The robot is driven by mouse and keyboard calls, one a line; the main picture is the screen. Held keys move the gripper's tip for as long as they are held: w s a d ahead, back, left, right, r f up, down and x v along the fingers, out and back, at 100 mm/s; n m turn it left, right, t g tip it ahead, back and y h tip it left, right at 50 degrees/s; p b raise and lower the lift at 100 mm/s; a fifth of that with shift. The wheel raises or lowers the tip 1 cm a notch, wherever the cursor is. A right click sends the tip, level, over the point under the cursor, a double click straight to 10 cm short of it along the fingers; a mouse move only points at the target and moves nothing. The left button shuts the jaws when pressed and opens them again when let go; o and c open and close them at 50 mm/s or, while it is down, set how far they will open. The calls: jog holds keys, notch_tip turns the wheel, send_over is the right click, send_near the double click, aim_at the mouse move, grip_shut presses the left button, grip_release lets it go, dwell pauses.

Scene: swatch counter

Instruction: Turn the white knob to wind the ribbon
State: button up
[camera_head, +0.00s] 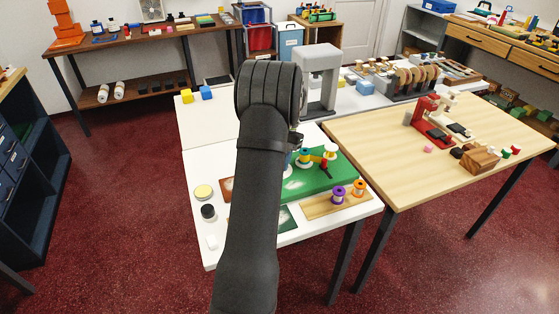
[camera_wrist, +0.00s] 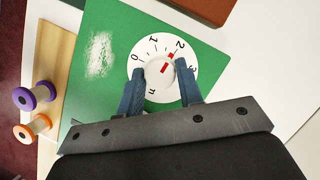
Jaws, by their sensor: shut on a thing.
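The white knob (camera_wrist: 158,78) sits in the middle of a round white dial (camera_wrist: 138,64) on a green board (camera_wrist: 104,95) in the wrist view. The dial carries black numbers, with 0, 1, 2 and 3 readable. A red mark on the knob and another red mark by the 2 roughly line up. My gripper (camera_wrist: 160,68) is shut on the knob, one blue finger on each side. I cannot make out the ribbon.
A purple spool (camera_head: 338,195) and an orange spool (camera_head: 359,188) stand on a wooden strip (camera_head: 318,208) beside the board. A grey stand (camera_head: 328,78) rises behind it.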

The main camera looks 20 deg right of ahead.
jog(key=shift+m, duration=0.4)
jog(key=o, duration=1)
jog(key=shift+r, duration=0.1)
jog(key=v, duration=1.7)
jog(key=shift+s+d, duration=0.15)
jog(key=shift+d, duration=0.15)
jog(key=x, duration=1.7)
jog(key=shift+a, duration=0.3)
